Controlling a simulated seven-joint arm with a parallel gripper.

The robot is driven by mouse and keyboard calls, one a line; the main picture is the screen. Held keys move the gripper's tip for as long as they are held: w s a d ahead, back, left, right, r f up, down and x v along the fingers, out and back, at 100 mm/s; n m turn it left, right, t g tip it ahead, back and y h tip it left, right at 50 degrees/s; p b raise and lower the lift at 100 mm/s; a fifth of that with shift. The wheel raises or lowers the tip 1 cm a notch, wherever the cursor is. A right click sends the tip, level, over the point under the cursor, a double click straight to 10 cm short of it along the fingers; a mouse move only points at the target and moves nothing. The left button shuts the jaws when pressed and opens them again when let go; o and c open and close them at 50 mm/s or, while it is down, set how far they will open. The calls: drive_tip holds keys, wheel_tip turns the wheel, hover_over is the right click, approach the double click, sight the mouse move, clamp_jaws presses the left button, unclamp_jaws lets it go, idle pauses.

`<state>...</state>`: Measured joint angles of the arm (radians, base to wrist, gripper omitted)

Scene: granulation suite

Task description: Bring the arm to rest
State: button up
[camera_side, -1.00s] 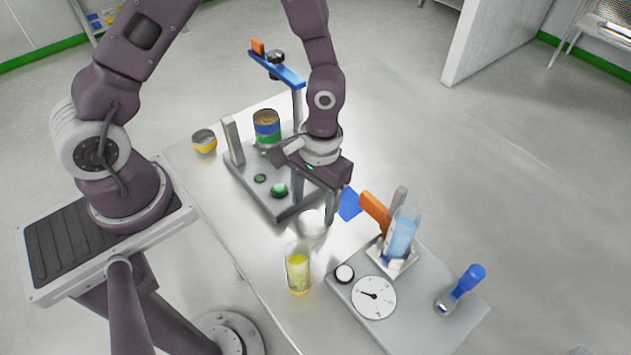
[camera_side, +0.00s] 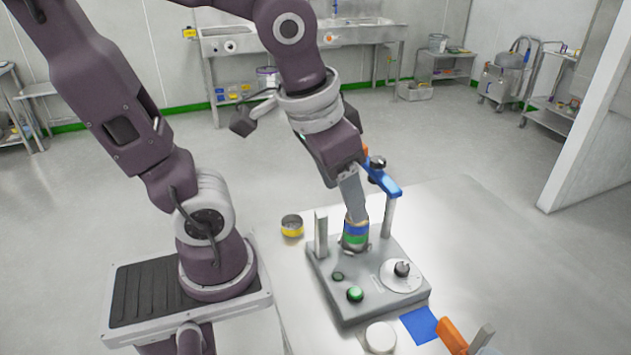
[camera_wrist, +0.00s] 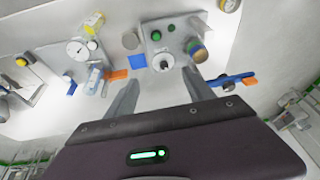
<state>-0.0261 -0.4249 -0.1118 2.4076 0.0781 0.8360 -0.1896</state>
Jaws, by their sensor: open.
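My gripper (camera_side: 357,205) is open, with its fingers pointing down over the grey device in the side view. In the wrist view my gripper (camera_wrist: 162,88) has both fingers spread, and nothing is held between them. A striped jar (camera_side: 355,238) stands on the device. In the side view the fingers overlap the jar's top, but in the wrist view the jar (camera_wrist: 197,52) lies beyond the right finger, outside the gap. The dial knob (camera_wrist: 164,62) shows between and beyond the fingertips.
The device (camera_side: 345,297) has a green button (camera_side: 355,294) and a blue lever arm (camera_side: 383,182) close to my gripper. A blue square (camera_side: 420,324) and white round item (camera_side: 380,337) lie in front. The gauge unit (camera_wrist: 62,35) is left in the wrist view.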

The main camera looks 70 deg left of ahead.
drive_tip(key=shift+m+t+h, duration=0.4)
drive_tip(key=shift+t, duration=0.5)
drive_tip(key=s, duration=0.1)
drive_tip(key=s+r, duration=0.1)
drive_tip(key=s, duration=0.1)
drive_tip(key=s+r, duration=0.1)
drive_tip(key=shift+s+r, duration=0.15)
drive_tip(key=shift+s, duration=0.1)
